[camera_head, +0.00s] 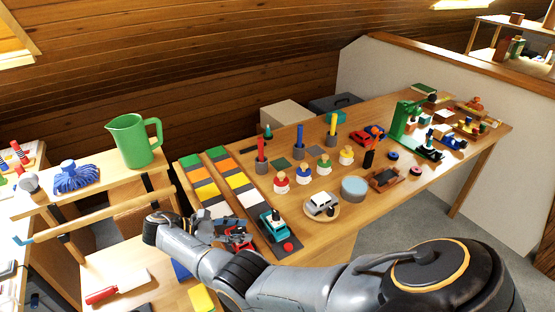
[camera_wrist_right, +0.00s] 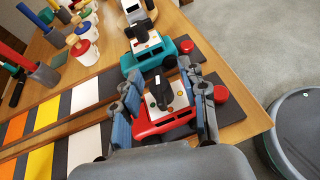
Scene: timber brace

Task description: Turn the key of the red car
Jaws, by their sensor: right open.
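The red car (camera_wrist_right: 165,122) sits at the near end of a coloured lane on the table. A black key (camera_wrist_right: 160,92) stands up from the pale plate on its top. My right gripper (camera_wrist_right: 158,78) is open, with one finger on each side of the car and key. The wrist view does not show clearly whether the fingers touch the car. In the head view the red car (camera_head: 238,239) is partly hidden by my right gripper (camera_head: 222,230). My left gripper is not in view.
A teal car (camera_wrist_right: 155,56) stands close beside the red car in the neighbouring lane. A red button (camera_wrist_right: 220,94) lies near the table edge. A silver car (camera_head: 320,204) on a round plate and several peg figures stand further along the table (camera_head: 350,236).

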